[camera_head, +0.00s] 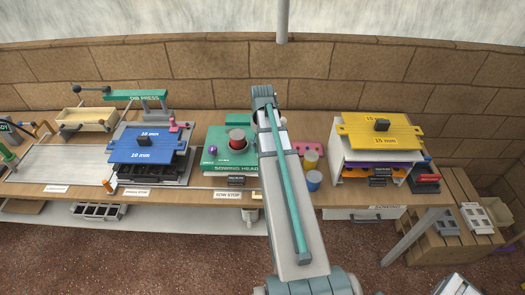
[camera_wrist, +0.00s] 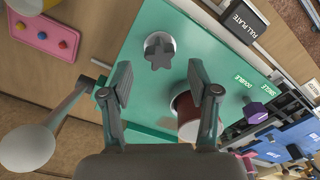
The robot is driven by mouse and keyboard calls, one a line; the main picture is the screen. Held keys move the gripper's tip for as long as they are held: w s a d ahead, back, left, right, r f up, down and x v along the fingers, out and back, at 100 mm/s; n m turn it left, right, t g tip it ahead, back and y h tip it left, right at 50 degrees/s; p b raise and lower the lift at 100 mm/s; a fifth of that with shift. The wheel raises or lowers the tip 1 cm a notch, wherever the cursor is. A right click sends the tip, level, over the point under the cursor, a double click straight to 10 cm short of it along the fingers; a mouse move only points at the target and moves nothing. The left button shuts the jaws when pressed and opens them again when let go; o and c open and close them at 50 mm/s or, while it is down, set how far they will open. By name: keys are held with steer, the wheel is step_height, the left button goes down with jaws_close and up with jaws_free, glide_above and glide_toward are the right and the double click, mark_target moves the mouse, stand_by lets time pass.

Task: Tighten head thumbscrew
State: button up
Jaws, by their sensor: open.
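The sowing head (camera_head: 229,168) is a green block at mid table in the head view, partly hidden by my arm. In the wrist view its teal top (camera_wrist: 140,35) fills the middle. A grey star-shaped knob, likely the head thumbscrew (camera_wrist: 158,60), stands on this top in a pale round seat. My gripper (camera_wrist: 160,72) is open, with one finger left and one right of the knob in the picture. The gap between them looks empty. I cannot tell how high the fingertips are above the knob. The head view does not show the fingers or the knob clearly.
A red-topped cylinder (camera_wrist: 188,118) stands close to the right finger. A purple knob (camera_wrist: 257,112) sits by the DOUBLE and SINGLE labels. A pink block with coloured pegs (camera_wrist: 43,35) lies at upper left. Blue (camera_head: 142,146) and yellow (camera_head: 383,131) plates flank the head.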

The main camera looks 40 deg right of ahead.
steer(key=shift+f+b, duration=0.85)
steer(key=shift+f, duration=0.9)
steer(key=c, duration=1.1)
steer(key=shift+m, duration=0.3)
steer(key=o, duration=1.1)
